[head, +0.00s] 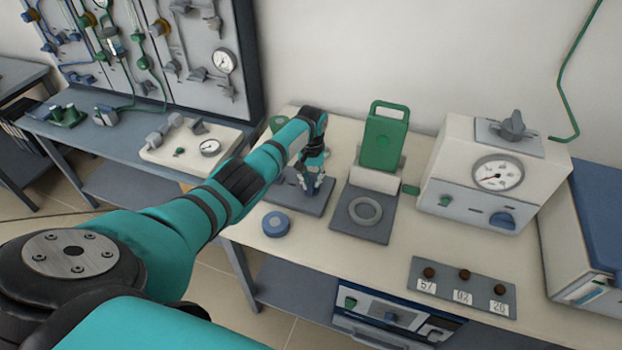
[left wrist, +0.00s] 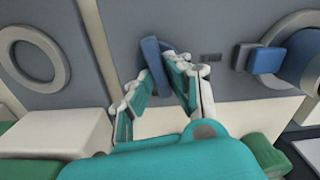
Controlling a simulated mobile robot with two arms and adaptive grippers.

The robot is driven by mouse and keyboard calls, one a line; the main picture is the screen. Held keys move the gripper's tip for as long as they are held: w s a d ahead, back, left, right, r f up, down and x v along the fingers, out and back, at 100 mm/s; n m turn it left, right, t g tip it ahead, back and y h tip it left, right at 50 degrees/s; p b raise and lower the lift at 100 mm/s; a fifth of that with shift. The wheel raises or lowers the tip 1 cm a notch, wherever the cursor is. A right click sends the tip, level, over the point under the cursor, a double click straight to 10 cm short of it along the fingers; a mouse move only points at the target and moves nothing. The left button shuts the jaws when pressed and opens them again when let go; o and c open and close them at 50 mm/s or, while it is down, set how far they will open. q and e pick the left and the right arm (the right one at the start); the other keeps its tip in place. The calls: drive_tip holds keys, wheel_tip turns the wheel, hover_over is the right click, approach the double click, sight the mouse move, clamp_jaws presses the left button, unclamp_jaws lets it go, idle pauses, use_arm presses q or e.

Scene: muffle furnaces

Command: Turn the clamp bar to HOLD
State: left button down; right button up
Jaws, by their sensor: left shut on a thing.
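My left gripper (head: 312,190) reaches down over a grey plate (head: 318,207) on the bench. In the left wrist view the gripper (left wrist: 162,92) is shut on a blue bar (left wrist: 152,62), which looks like the clamp bar. The bar stands between the fingertips, slightly tilted in the picture. In the head view the fingers hide the bar. My right gripper is in neither view.
Right of my gripper is a plate with a grey ring (head: 365,211) and an upright green handled block (head: 384,142). A blue disc (head: 276,223) sits at the front left. A gauge box (head: 487,180) stands further right.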

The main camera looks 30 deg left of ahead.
sight(312, 181)
use_arm(q)
drive_tip(key=shift+w+r+m, duration=0.1)
drive_tip(key=shift+m, duration=1)
drive_tip(key=c, duration=1.3)
unclamp_jaws()
wheel_tip(312, 181, up, 12)
drive_tip(key=shift+d, duration=0.1)
